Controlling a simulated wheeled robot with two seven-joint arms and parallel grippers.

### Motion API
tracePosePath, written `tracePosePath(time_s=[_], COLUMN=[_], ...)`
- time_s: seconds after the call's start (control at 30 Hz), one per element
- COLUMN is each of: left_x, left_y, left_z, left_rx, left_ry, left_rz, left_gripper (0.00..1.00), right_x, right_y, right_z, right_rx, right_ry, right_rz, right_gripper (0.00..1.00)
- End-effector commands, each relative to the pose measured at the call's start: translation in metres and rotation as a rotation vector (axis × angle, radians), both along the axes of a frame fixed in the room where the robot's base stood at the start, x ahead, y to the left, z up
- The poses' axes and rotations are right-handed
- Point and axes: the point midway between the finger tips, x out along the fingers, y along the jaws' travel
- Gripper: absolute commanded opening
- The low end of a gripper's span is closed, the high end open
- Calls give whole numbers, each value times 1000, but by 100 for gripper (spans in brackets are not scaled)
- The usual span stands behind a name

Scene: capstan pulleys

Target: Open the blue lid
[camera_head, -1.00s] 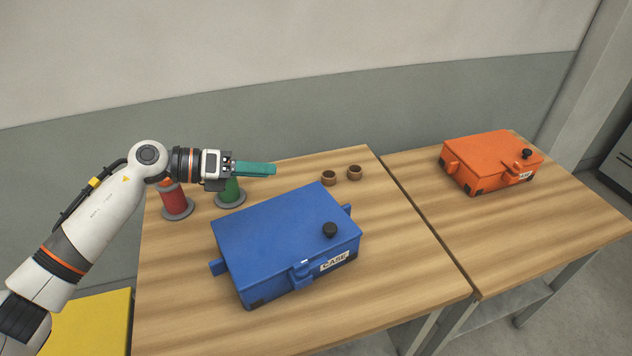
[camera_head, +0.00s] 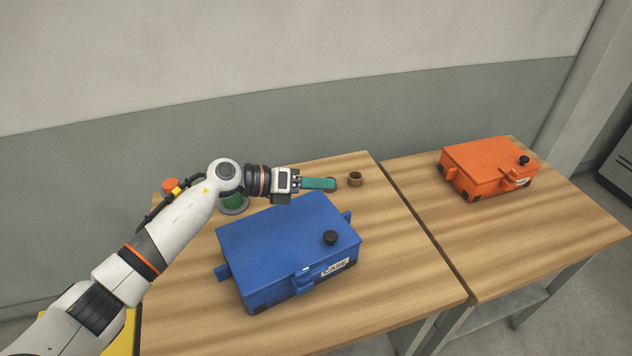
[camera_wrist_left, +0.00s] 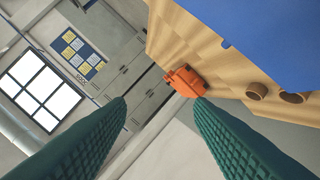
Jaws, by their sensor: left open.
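The blue case (camera_head: 275,247) sits on the near wooden table with its blue lid (camera_head: 285,232) shut. A black knob (camera_head: 330,238) stands on the lid near its right front corner. A latch tab and a white CASE label are on its front side. My left gripper (camera_head: 332,184) is above the back edge of the case, pointing right, empty and apart from the lid. In the left wrist view its two green fingers (camera_wrist_left: 160,130) are spread, and part of the blue lid (camera_wrist_left: 280,40) shows at upper right. My right gripper is not in view.
An orange case (camera_head: 485,165) with a black knob stands on the right table. The table is clear right of the blue case.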

Motion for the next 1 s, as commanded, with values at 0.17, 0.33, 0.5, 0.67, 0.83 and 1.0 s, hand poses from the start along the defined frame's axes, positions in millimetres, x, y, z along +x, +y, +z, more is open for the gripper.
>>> tracePosePath(time_s=[0.17,0.33,0.5,0.67,0.83,1.0], left_x=[0,0,0,0,0,0], left_y=[0,0,0,0,0,0], left_z=[0,0,0,0,0,0], left_rx=[0,0,0,0,0,0], left_ry=[0,0,0,0,0,0], left_rz=[0,0,0,0,0,0], left_gripper=[36,8,0,0,0,0], right_x=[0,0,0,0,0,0], right_y=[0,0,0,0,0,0], right_z=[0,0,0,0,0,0], right_rx=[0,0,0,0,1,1], right_ry=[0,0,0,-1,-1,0], right_rz=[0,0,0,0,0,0], right_gripper=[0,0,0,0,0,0])
